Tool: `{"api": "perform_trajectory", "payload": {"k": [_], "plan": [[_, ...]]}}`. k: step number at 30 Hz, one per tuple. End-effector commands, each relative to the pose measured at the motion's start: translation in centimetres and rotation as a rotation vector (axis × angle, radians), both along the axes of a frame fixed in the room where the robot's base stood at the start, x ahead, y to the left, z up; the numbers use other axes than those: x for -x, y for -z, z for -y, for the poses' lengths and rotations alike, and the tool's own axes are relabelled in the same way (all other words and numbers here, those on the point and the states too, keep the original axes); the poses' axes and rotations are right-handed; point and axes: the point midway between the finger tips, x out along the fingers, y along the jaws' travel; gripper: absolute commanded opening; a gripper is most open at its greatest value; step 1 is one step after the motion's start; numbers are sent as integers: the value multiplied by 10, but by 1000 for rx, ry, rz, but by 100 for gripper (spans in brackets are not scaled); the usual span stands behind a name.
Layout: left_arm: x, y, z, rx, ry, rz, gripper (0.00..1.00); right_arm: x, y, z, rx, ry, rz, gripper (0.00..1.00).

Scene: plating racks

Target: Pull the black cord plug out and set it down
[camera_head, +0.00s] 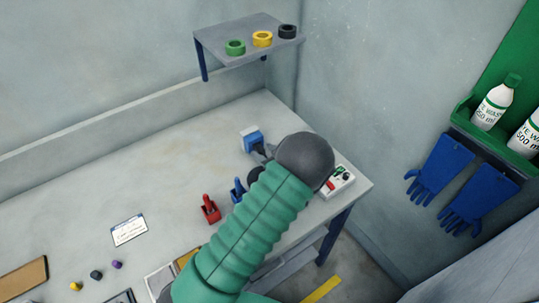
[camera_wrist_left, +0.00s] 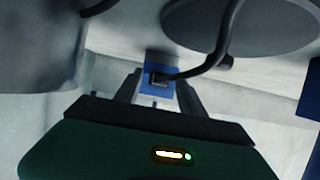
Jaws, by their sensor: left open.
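A small blue block with a pale top (camera_head: 252,138) stands on the bench toward the back right. In the left wrist view a blue block (camera_wrist_left: 150,92) has a dark plug (camera_wrist_left: 159,77) at its face, with a black cord (camera_wrist_left: 212,58) curving up and right from it. My left gripper (camera_head: 263,152) is at the block in the head view, its hand partly hidden by my arm. In the left wrist view its two dark fingers (camera_wrist_left: 158,93) are apart, on either side of the block and plug. I cannot tell whether they touch. My right gripper is not in view.
A white box with coloured parts (camera_head: 341,182) sits near the bench's right edge. A raised shelf (camera_head: 245,30) holds three rings. The bench's left middle is mostly clear.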

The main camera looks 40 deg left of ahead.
Motion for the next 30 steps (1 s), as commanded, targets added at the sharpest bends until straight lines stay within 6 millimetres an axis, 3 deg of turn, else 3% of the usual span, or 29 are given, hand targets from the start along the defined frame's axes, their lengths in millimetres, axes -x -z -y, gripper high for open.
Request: {"api": "perform_trajectory", "payload": {"k": [5, 16, 20, 21, 25, 30], "plan": [[0, 0, 0, 0, 0, 0, 47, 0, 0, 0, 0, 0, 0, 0], [0, 0, 0, 0, 0, 0, 0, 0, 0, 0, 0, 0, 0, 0], [0, 0, 0, -1, 0, 0, 0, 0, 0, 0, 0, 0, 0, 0], [0, 0, 0, -1, 0, 0, 18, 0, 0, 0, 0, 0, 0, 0], [0, 0, 0, -1, 0, 0, 2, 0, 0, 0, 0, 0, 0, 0], [0, 0, 0, 0, 1, 0, 0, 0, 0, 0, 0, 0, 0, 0]]}}
